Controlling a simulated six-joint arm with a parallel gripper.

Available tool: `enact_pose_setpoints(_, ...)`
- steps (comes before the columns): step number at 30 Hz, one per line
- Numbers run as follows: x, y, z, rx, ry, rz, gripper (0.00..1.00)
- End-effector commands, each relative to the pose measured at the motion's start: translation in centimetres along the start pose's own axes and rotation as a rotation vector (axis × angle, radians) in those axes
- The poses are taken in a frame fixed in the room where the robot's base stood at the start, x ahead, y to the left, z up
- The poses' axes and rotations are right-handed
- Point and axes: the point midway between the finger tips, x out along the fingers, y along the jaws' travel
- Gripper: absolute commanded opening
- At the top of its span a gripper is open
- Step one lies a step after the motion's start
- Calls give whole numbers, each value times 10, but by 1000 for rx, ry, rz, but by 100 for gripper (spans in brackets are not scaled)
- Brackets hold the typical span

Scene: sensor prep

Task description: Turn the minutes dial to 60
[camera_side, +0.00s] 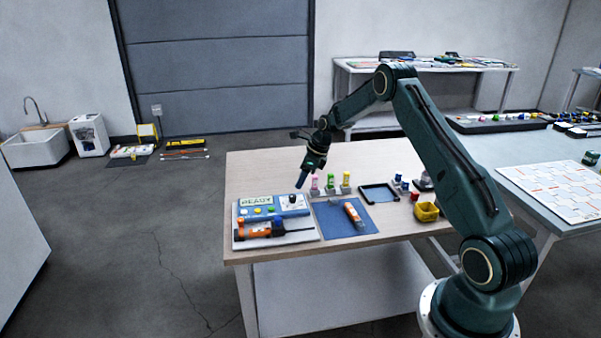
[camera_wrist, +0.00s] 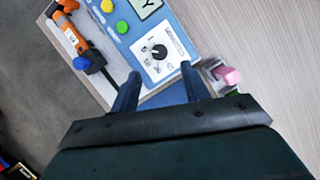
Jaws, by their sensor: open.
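The minutes dial (camera_wrist: 158,51) is a black knob with a pale pointer mark on a white label, at one end of the blue control panel (camera_wrist: 178,16). The print around the knob is too small to read surely. In the side view the dial (camera_side: 292,199) is a small dark spot at the right of the panel, which has a READY display (camera_side: 256,201). My gripper (camera_wrist: 160,73) is open and empty, its two blue fingers apart on either side below the dial in the wrist view. In the side view my gripper (camera_side: 300,183) hangs just above the dial end, apparently not touching it.
An orange and black tool (camera_side: 262,230) lies in front of the panel's buttons. Pink, green and yellow-topped bottles (camera_side: 330,184) stand close behind right. A blue mat (camera_side: 330,222) holds an orange tube (camera_side: 353,214). A dark-framed tray (camera_side: 379,194) and yellow bin (camera_side: 427,211) lie farther right.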

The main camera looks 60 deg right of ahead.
Motion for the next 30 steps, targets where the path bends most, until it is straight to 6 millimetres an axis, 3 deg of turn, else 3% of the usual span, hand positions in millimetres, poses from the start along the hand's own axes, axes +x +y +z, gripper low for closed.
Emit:
enact_pose_setpoints(15, -74, 0, 0, -1, -1, -2, 46)
enact_pose_setpoints(30, -121, 44, 31, -298, 18, -21, 46)
